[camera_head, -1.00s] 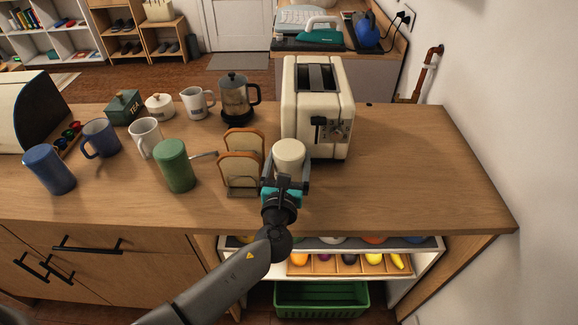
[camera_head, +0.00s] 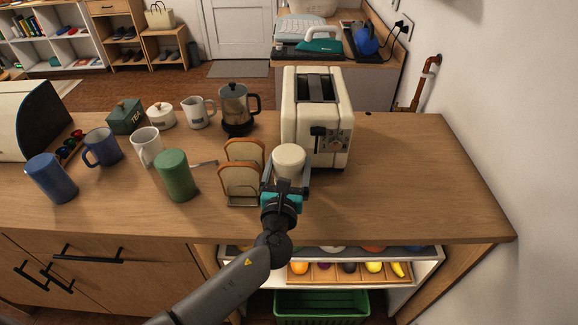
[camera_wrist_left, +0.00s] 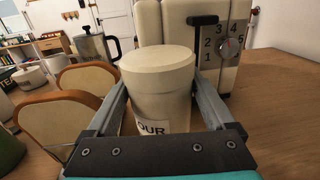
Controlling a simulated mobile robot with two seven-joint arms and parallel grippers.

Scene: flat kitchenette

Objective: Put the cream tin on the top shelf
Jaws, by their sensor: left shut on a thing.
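The cream tin (camera_head: 289,158) is a cream cylinder with a lid, upright on the counter in front of the toaster. In the left wrist view the cream tin (camera_wrist_left: 158,85) stands between the two fingers, and part of a label reading "OUR" shows. My left gripper (camera_head: 287,180) is shut on the tin from the front side; the gripper also shows in the left wrist view (camera_wrist_left: 160,105). The tin's base is hidden by the gripper. Shelves (camera_head: 340,254) show below the counter, the upper one partly hidden under the counter edge. My right gripper is not in view.
A toast rack (camera_head: 241,187) with bread stands close left of the tin, and the cream toaster (camera_head: 316,130) stands behind it. A green tin (camera_head: 175,175) and mugs are further left. The counter's right side is clear. A green crate (camera_head: 322,306) sits below the shelves.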

